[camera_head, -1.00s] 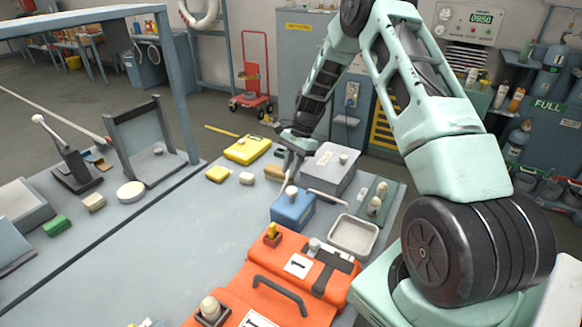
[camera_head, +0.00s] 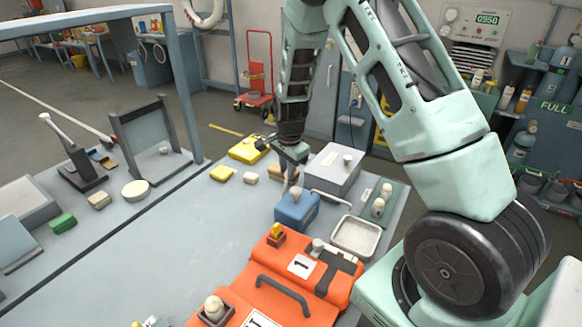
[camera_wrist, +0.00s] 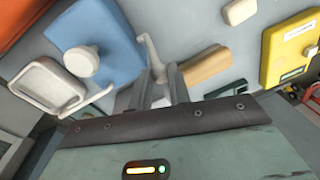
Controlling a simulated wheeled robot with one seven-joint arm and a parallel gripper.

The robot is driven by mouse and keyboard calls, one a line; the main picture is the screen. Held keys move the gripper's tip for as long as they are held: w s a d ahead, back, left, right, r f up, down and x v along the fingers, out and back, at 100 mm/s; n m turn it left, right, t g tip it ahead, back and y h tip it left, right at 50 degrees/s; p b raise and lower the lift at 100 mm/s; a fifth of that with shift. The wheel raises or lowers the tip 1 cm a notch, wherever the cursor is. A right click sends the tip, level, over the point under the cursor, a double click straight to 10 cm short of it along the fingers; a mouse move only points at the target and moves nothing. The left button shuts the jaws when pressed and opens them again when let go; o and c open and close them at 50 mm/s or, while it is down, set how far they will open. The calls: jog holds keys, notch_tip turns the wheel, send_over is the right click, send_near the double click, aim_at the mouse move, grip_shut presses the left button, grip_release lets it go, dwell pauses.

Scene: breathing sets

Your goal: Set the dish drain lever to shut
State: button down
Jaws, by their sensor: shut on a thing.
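The shallow white dish (camera_head: 356,236) stands on the bench right of the blue box. A thin pale lever (camera_head: 330,198) slants at its far side. In the wrist view the dish (camera_wrist: 48,88) is at the left, with the lever (camera_wrist: 92,101) sloping up to the right from its near edge. My gripper (camera_head: 289,178) points down behind the blue box (camera_head: 297,211), apart from the dish. In the wrist view my gripper (camera_wrist: 161,82) is shut on a pale hooked piece (camera_wrist: 151,52). How this piece ends between the fingers is hidden.
A tan block (camera_wrist: 206,66) lies close beside the fingers. The blue box has a raised white knob (camera_wrist: 81,60). A grey box (camera_head: 334,168), a yellow case (camera_head: 249,149) and orange cases (camera_head: 285,293) stand nearby.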

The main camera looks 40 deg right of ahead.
jog(key=shift+s+a+r+h, duration=0.2)
jog(key=shift+a+r+h, duration=0.05)
jog(key=shift+a+h, duration=0.4)
jog(key=a, duration=0.1)
jog(key=s+a, duration=0.1)
jog(key=shift+s+a+f+p, duration=0.1)
jog(key=shift+a+f+p, duration=0.05)
jog(key=shift+a+p, duration=0.2)
jog(key=shift+s+f, duration=0.1)
jog(key=c, duration=1.3)
grip_release()
jog(key=shift+a, duration=0.15)
